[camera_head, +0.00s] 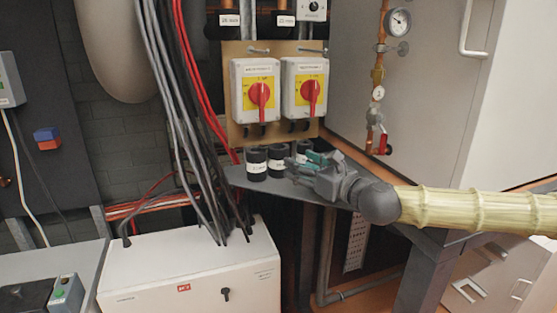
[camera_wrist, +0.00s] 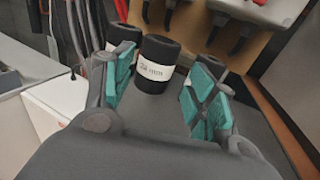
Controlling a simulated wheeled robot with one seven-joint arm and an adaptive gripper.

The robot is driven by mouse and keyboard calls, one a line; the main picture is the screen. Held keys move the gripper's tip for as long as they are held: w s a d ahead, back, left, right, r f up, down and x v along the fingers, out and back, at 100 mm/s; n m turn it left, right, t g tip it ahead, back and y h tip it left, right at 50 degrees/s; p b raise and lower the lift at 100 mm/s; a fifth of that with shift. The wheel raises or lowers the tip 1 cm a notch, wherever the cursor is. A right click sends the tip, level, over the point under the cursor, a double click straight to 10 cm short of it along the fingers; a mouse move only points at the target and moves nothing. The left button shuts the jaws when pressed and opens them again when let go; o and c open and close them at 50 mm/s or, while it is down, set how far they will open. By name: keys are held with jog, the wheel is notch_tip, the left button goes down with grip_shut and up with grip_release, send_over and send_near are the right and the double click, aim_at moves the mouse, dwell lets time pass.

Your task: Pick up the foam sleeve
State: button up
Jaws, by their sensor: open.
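Three short black foam sleeves with white labels stand upright in a row on a grey shelf (camera_head: 240,178) under the switches. In the head view they are the left sleeve (camera_head: 256,164), the middle sleeve (camera_head: 278,161) and the right sleeve (camera_head: 303,150), which is partly hidden by my gripper (camera_head: 308,163). In the wrist view my gripper (camera_wrist: 158,84) is open, its teal pads to either side of the middle sleeve (camera_wrist: 157,65), whose label seems to read 22 mm. The sleeve appears beyond the fingertips; contact cannot be told. Another sleeve (camera_wrist: 122,34) stands behind the left finger, and one (camera_wrist: 210,65) behind the right.
Two red-handled rotary switches (camera_head: 261,92) hang on a board just above the sleeves. Black and red cables (camera_head: 190,120) run down at the left to a white box (camera_head: 190,275). A copper pipe with a gauge (camera_head: 398,22) is at the right.

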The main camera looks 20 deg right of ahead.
aim_at(279, 161)
jog(key=shift+p+x, duration=0.5)
jog(key=shift+x, duration=0.9)
jog(key=shift+p+x, duration=0.9)
jog(key=shift+x, duration=1.15)
jog(key=shift+f, duration=0.15)
jog(key=shift+c, duration=0.5)
jog(key=shift+c, duration=1)
jog(key=shift+r, duration=0.2)
